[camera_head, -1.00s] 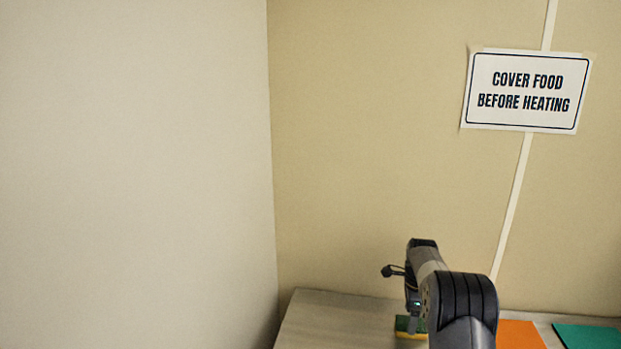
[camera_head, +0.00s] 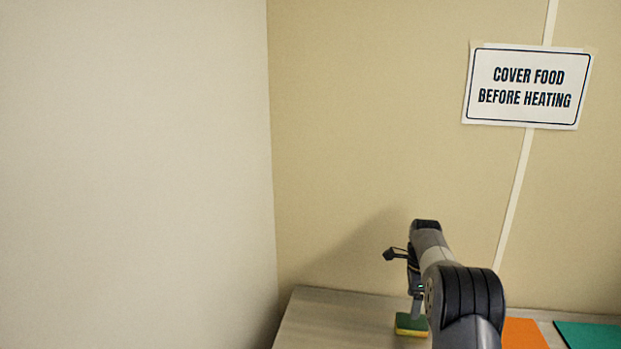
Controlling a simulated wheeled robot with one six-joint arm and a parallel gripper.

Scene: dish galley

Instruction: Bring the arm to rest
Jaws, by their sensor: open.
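My arm reaches up from the bottom of the head view at the right of centre, its wrist bent downward. My gripper (camera_head: 416,307) hangs from the wrist and points down; it shows edge-on and partly behind the arm. A sponge with a green top and yellow base (camera_head: 411,331) lies on the counter under the gripper. The gripper is open; its fingertips overlap the sponge's top in this view, and I cannot tell whether there is a small gap.
The wooden-grey counter (camera_head: 330,322) runs along the back wall, bare at its left end. An orange mat (camera_head: 523,334) and a green mat (camera_head: 590,336) lie to the right. A pale side wall (camera_head: 130,180) stands at left. A sign (camera_head: 527,86) hangs on the back wall.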

